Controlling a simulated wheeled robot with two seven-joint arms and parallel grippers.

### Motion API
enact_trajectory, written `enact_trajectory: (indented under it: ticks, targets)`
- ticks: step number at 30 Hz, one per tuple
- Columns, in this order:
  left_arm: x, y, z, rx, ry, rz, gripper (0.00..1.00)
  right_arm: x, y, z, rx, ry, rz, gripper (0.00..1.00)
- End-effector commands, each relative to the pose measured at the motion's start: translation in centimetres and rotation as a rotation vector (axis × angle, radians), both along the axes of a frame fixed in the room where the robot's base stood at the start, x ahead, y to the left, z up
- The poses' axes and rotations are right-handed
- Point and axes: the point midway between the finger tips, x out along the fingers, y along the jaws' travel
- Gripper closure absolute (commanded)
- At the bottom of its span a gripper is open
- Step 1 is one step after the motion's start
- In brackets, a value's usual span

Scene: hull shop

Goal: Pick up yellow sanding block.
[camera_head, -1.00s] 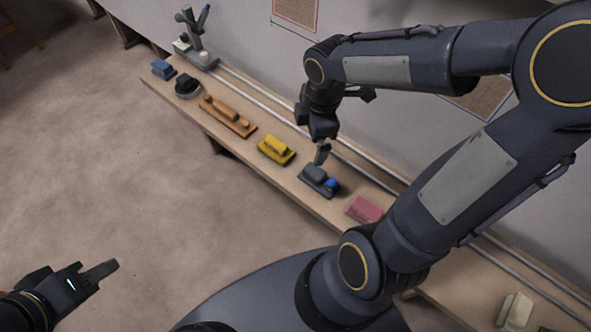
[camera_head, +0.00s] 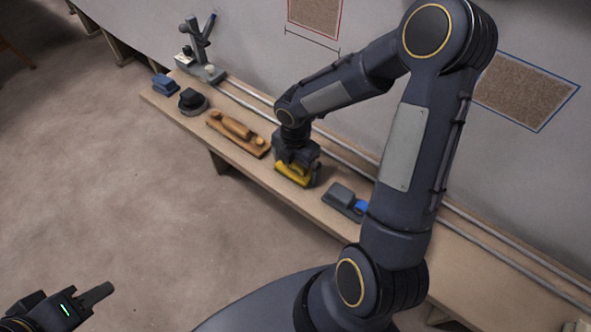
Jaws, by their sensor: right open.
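The yellow sanding block (camera_head: 290,174) sits on the wooden bench, partly hidden by my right gripper. My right gripper (camera_head: 297,165) is directly over it, pointing down, with its fingers low around or beside the block; I cannot tell which fingers touch it. The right jaws are open. My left gripper (camera_head: 95,297) is at the lower left, over the floor and well away from the bench. Its jaw gap cannot be made out.
Rails run along the wall.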

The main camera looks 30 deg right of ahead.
Motion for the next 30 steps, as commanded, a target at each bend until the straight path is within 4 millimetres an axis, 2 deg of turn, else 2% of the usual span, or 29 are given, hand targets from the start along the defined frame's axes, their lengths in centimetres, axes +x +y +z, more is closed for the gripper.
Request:
enact_trajectory:
  ticks: [7,13,14,23,26,30]
  targets:
    - [0.0,0.0,-0.1,0.000,0.000,0.000,0.64,0.0,0.0,-0.3,0.001,-0.002,0.000,0.01]
    - [0.0,0.0,-0.1,0.000,0.000,0.000,0.64,0.0,0.0,-0.3,0.001,-0.002,0.000,0.28]
    - [0.0,0.0,-0.1,0.000,0.000,0.000,0.64,0.0,0.0,-0.3,0.001,-0.002,0.000,0.29]
    - [0.0,0.0,0.1,0.000,0.000,0.000,0.64,0.0,0.0,0.1,0.000,-0.002,-0.001,0.29]
    - [0.0,0.0,0.4,0.000,0.000,0.000,0.64,0.1,0.0,0.9,0.000,-0.002,-0.002,0.29]
    - [0.0,0.0,1.2,0.000,0.000,0.000,0.64,0.1,0.0,3.2,0.000,-0.005,-0.001,0.29]
